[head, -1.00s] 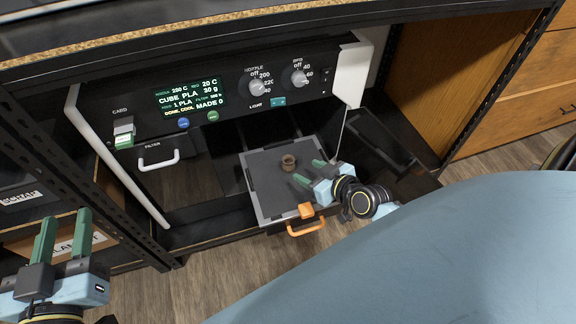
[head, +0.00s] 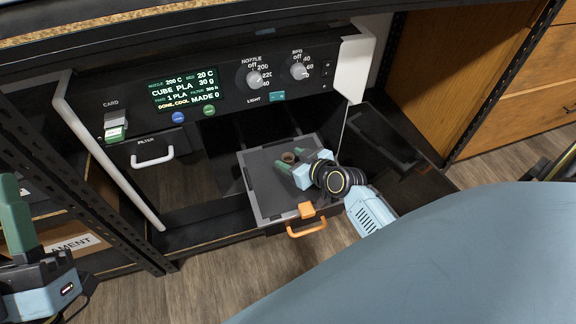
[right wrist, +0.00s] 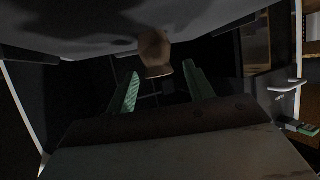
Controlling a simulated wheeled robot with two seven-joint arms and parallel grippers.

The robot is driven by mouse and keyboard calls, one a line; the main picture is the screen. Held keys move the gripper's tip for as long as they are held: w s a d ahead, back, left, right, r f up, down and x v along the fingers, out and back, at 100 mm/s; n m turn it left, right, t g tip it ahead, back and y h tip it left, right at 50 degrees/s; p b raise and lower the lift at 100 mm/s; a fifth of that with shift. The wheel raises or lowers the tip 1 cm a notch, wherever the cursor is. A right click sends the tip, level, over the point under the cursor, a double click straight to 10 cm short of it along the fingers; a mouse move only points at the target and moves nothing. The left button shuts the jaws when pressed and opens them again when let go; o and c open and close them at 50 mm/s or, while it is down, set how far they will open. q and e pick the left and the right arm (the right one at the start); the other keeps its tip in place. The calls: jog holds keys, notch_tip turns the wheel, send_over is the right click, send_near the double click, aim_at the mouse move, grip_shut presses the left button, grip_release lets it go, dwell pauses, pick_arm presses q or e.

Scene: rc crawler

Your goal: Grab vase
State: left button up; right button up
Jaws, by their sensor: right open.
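A small brown vase (head: 288,157) stands on the grey print plate (head: 262,196) in the open printer. In the right wrist view the vase (right wrist: 155,52) shows between the two green fingers, toward their tips. My right gripper (head: 291,166) is open over the plate, with its fingers pointing at the vase and no visible contact.
The printer's control panel (head: 215,85) stands above and behind the plate. An orange handle (head: 306,228) sticks out at the plate's front. A white filter handle (head: 152,160) is at the left. A dark open door (head: 390,150) lies to the right.

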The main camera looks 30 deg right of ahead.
pick_arm(q)
jog(key=shift+s+a+r+t+h+b, duration=0.2)
jog(key=shift+s+r+t+h+b, duration=0.15)
jog(key=shift+s+t, duration=0.55)
pick_arm(e)
jog(key=shift+x, duration=1.1)
pick_arm(q)
jog(key=shift+w, duration=0.15)
pick_arm(e)
jog(key=c, duration=1)
